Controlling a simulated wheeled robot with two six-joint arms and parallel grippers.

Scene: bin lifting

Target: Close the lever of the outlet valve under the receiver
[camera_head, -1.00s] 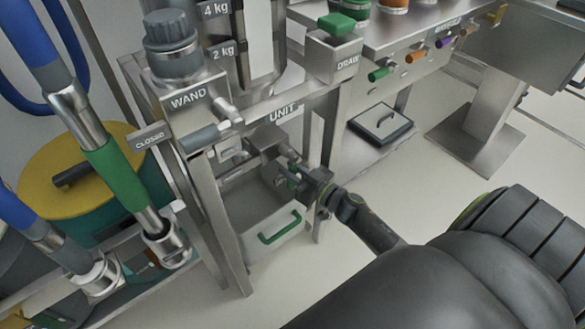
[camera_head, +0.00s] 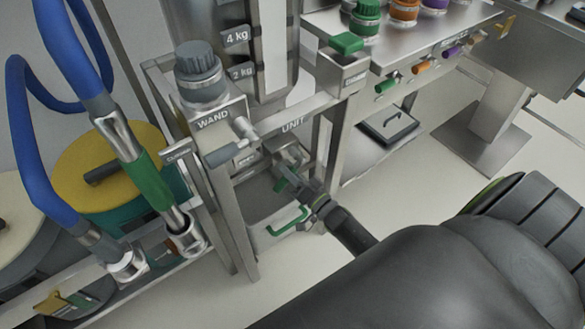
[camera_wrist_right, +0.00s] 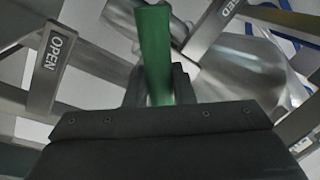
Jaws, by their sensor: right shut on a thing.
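The green lever (camera_head: 283,184) of the outlet valve sits under the receiver (camera_head: 271,70), behind the UNIT rail. My right gripper (camera_head: 302,190) reaches in from the lower right and is shut on the lever. In the right wrist view the lever (camera_wrist_right: 155,55) stands up between the fingers of my right gripper (camera_wrist_right: 160,85). An OPEN plate (camera_wrist_right: 52,65) is on the left there, and a plate ending in "ED" (camera_wrist_right: 212,25) is at the upper right. The lever stands between the two plates. The valve body is partly hidden. My left gripper is not in view.
A WAND block (camera_head: 213,120) with a grey handle (camera_head: 232,150) stands left of the valve. A bin with a green handle (camera_head: 288,221) is below. Blue hoses (camera_head: 60,50) and a yellow-lidded drum (camera_head: 110,170) are left. Steel legs (camera_head: 335,140) flank the valve.

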